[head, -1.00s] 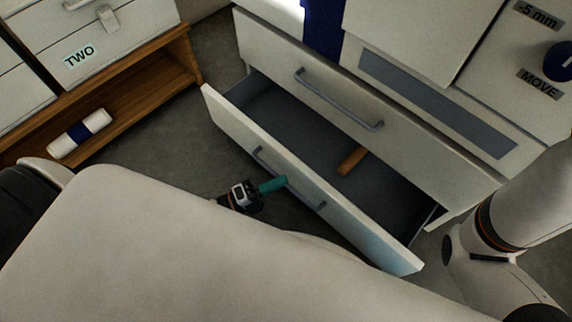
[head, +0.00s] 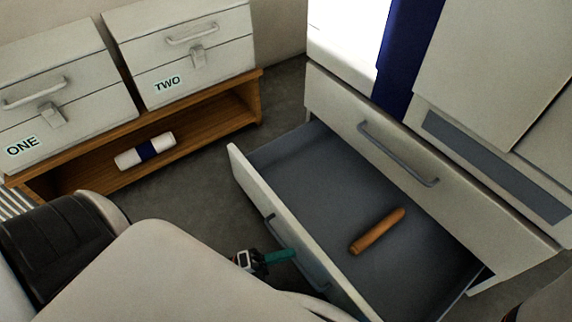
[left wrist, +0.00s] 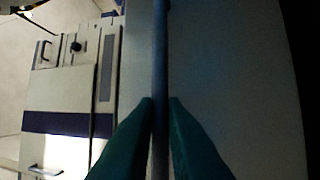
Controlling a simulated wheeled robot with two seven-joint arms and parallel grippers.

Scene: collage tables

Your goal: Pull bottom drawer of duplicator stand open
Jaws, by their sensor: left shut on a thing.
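The bottom drawer (head: 262,190) of the duplicator stand is pulled well out in the head view, its grey inside showing. An orange-brown cylinder (head: 378,231) lies in it. My left gripper (head: 284,256) is at the drawer's front, its green fingers shut on the bar handle (head: 310,270). In the left wrist view the green fingertips (left wrist: 160,104) sit on either side of the handle bar (left wrist: 160,60). The upper drawer (head: 345,110) above is shut. My right gripper is in neither current view.
Two pale cases, labelled ONE (head: 70,95) and TWO (head: 185,55), stand on a wooden shelf unit (head: 215,110) at left. A white roll with a blue band (head: 130,159) lies on its lower shelf. Grey floor (head: 205,180) is clear between unit and drawer.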

